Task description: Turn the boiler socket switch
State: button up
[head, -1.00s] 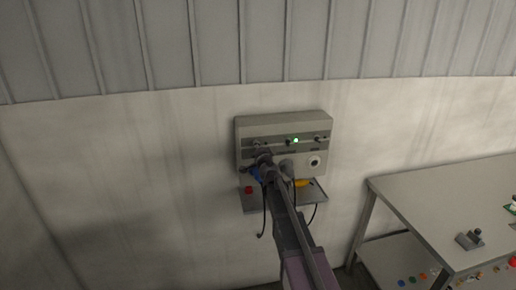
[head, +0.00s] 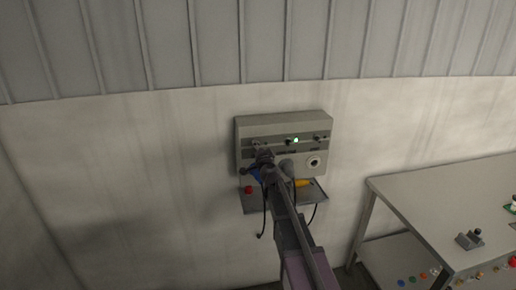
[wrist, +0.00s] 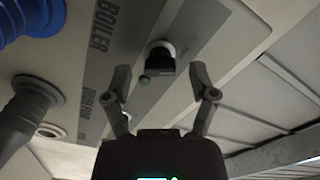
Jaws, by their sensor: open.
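The grey socket panel (head: 300,118) hangs on the wall in the head view. In the wrist view a black switch knob (wrist: 161,58) sits on the panel beside the "BOILER" label (wrist: 103,25). A small dull green lamp (wrist: 144,80), seemingly unlit, is next to the knob. My gripper (wrist: 165,82) is open, with one finger on each side in the picture, and the knob shows between and just beyond the fingertips. I see no contact. In the head view my gripper (head: 263,154) covers the panel's lower left part.
A blue plug (wrist: 28,14) and a grey plug (wrist: 28,104) stick out at left in the wrist view. A green lamp (head: 295,140) is lit on the panel. A shelf (head: 262,208) with a red item (head: 248,190) is below. A metal table (head: 430,195) stands right.

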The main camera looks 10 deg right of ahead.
jog(key=s, duration=1)
jog(key=shift+s+d, duration=0.2)
jog(key=shift+s, duration=0.15)
jog(key=s+a+f+n+g+y, duration=0.6)
jog(key=s+a+f+n+g, duration=0.35)
jog(key=s+f+n, duration=0.2)
jog(key=s+d+f+g+h, duration=0.3)
jog(key=s+d+g, duration=0.1)
jog(key=s, duration=0.4)
jog(key=s+d+f+g+h, duration=0.3)
jog(key=s+d+f+g, duration=0.1)
jog(key=s, duration=0.5)
jog(key=shift+h, duration=0.3)
